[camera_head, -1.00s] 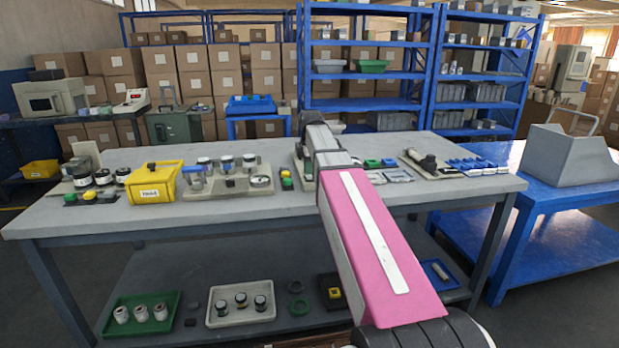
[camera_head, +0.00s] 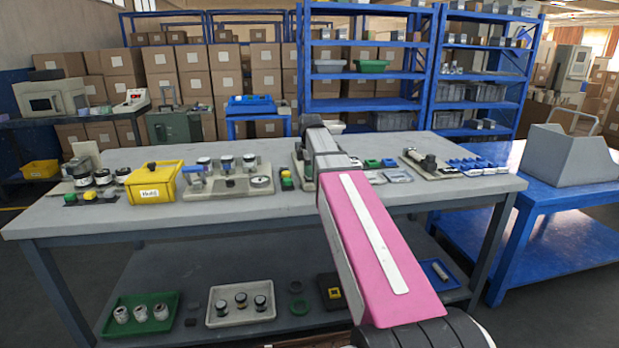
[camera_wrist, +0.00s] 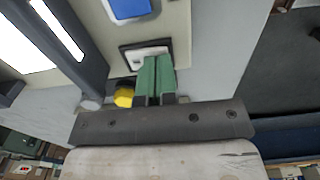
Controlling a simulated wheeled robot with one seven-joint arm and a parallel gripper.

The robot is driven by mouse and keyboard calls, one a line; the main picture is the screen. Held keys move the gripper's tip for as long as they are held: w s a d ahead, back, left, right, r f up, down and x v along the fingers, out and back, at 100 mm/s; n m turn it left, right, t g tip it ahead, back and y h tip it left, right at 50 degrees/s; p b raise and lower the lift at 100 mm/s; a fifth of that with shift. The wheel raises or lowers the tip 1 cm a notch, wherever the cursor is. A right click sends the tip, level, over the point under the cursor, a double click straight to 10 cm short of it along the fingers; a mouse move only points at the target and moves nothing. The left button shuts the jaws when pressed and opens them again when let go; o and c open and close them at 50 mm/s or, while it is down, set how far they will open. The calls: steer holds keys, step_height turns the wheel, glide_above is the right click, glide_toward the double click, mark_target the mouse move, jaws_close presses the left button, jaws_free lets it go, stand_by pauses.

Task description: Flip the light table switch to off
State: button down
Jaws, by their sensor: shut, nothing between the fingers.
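In the wrist view a switch (camera_wrist: 142,54), white in a black frame, sits on a beige panel (camera_wrist: 178,30). My gripper (camera_wrist: 157,62) is shut and empty; its two green fingers lie side by side, their tips over the lower edge of the switch and covering part of it. I cannot tell whether they touch it. Bright white lit surfaces (camera_wrist: 25,40) lie at the left with a dark grey bar beside them. In the head view my arm hides the gripper and most of that device on the workbench (camera_head: 120,222).
A yellow round part (camera_wrist: 124,97) is just left of my fingers, and a blue part (camera_wrist: 130,8) is above the switch. On the bench stand a yellow bin (camera_head: 153,185), a fixture tray (camera_head: 230,190) and small green parts (camera_head: 372,163). The bench front is clear.

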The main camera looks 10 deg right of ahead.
steer(key=shift+f, duration=0.3)
steer(key=shift+r, duration=3.5)
steer(key=shift+f, duration=0.1)
